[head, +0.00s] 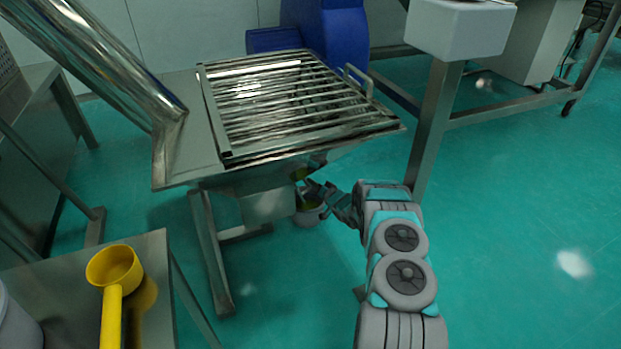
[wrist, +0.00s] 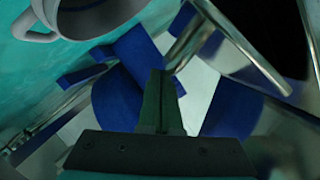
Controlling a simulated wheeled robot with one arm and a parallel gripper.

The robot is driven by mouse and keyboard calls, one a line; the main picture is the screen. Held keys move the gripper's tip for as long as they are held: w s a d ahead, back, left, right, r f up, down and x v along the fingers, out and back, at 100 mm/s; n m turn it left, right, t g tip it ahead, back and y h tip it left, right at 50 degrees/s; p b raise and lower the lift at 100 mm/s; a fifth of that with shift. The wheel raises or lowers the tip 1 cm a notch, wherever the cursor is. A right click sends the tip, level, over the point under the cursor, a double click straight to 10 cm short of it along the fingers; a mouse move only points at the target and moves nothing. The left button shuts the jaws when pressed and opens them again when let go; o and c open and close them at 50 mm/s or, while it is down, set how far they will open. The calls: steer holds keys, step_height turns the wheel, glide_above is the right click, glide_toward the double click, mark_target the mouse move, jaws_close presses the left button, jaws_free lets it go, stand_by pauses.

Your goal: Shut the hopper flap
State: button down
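The steel hopper (head: 185,150) stands in the middle of the head view with a slatted metal grate (head: 285,110) lying on its top, slightly sloped. A bent handle (head: 358,80) is on the grate's right side. I cannot tell for sure which part is the flap; a metal panel (head: 268,205) shows below the front edge. My gripper (head: 328,198) is low, beneath the hopper's right front corner, beside a small pail (head: 307,212). In the wrist view my gripper's fingers (wrist: 160,85) are close together with nothing seen between them. A bent metal tube (wrist: 235,45) shows beyond them.
A yellow scoop (head: 115,268) lies on a steel table (head: 45,270) at the left front. A blue bin (head: 335,35) stands behind the hopper. A steel table leg (head: 432,120) is close on the right. The green floor is clear at right.

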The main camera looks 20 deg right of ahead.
mark_target(308, 189)
steer(key=shift+a+f+m+y+b, duration=0.3)
steer(key=shift+a+f+m+b, duration=0.25)
steer(key=shift+a+f+m, duration=0.45)
steer(key=shift+a+f, duration=0.1)
steer(key=shift+f, duration=0.2)
